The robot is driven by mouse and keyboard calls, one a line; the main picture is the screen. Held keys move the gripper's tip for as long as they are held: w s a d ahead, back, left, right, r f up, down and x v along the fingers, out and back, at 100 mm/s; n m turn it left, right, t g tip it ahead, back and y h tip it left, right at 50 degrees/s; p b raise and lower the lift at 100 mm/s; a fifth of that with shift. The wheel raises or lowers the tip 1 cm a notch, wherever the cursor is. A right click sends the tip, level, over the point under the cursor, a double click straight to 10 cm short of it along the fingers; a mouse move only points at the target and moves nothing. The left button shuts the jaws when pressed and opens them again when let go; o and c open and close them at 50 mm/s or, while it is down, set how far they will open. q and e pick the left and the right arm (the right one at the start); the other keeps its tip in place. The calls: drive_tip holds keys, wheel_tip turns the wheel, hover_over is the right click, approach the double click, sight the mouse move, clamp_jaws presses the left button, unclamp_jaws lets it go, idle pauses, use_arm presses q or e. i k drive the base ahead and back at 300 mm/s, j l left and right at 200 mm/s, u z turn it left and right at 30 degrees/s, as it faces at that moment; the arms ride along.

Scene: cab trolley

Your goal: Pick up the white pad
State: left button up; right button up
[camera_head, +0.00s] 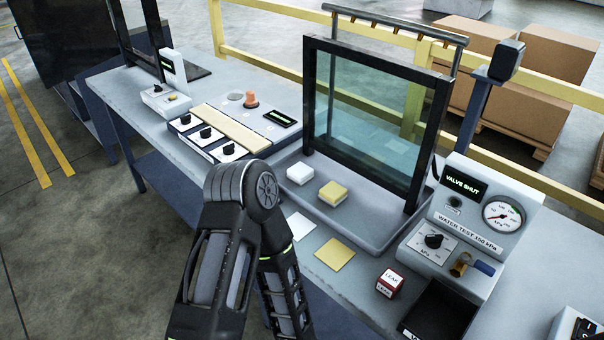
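The white pad (300,173) is a small white block in the shallow grey tray (371,238), in front of the framed glass pane (362,125). It lies flat at the left, beside a pale yellow pad (333,193), with a narrow gap between them. One of my arms rises from the bottom edge; its bent joint is left of and nearer than the white pad, and does not cover it. Neither gripper shows; the lower arm link runs out of the bottom of the picture.
A white square (301,225) and a yellow square (334,254) lie flat on the bench before the tray. A red-and-white "LEAK" cube (390,283) and a gauge box (466,222) stand right. A switch panel (208,138) is left. The pane's frame rises close behind the pads.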

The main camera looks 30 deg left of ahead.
sight(300, 172)
drive_tip(key=j+z, duration=0.4)
drive_tip(key=k+j+z, duration=0.1)
drive_tip(key=z, duration=0.35)
drive_tip(key=k+j+z, duration=0.1)
drive_tip(key=j, duration=0.35)
drive_tip(key=k+j, duration=0.35)
drive_tip(key=k+j+z, duration=0.15)
drive_tip(key=j, duration=0.4)
drive_tip(key=k+j+z, duration=0.1)
drive_tip(key=k+j, duration=0.2)
drive_tip(key=j, duration=0.1)
